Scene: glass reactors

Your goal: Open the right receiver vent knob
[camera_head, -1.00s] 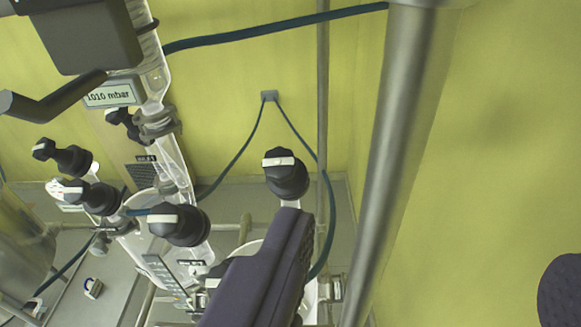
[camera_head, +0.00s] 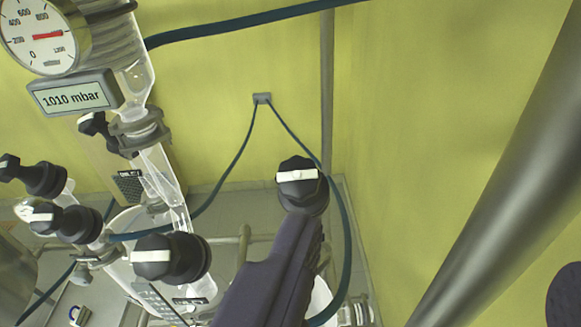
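The rightmost knob (camera_head: 300,186), black with a white bar across its face, stands near the middle of the view. I take it for the right receiver vent knob, but I see no label on it. The white bar lies nearly level. My gripper (camera_head: 298,228), dark purple, reaches up from the bottom, and its tip overlaps the knob's lower edge in the picture. I cannot tell whether they touch. The gap between the fingers is not clear, and the stem below the knob is hidden behind the gripper.
A similar knob (camera_head: 170,257) stands to the left, with more black knobs (camera_head: 70,222) beyond it on glass tubing. A pressure gauge (camera_head: 40,35) and a 1010 mbar display (camera_head: 75,94) are upper left. A thick metal pole (camera_head: 510,185) crosses the right side. Blue hoses run behind.

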